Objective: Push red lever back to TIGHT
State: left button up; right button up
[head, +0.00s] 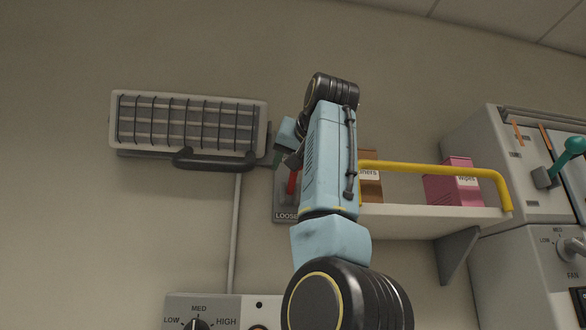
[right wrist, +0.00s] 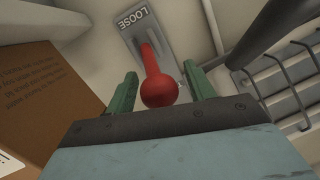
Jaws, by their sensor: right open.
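The red lever (head: 292,182) stands on a grey wall plate (head: 286,215) marked LOOSE at its lower end. My right arm partly covers both in the head view. In the right wrist view the lever's round red knob (right wrist: 159,91) sits between the two green fingers of my right gripper (right wrist: 163,82), with gaps on both sides. The gripper is open. The plate (right wrist: 137,36) shows its LOOSE label beyond the knob, and the lever's stem runs toward that end. No TIGHT label is visible. My left gripper is not in view.
A caged wall panel (head: 190,125) with a dark handle (head: 215,164) is left of the lever. To the right is a shelf (head: 430,218) with a yellow rail (head: 430,169), a brown box (head: 370,188) and a pink wipes box (head: 453,188). The brown box (right wrist: 45,110) is close beside the gripper.

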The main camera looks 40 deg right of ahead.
jog(key=b+v, duration=0.3)
jog(key=v, duration=1)
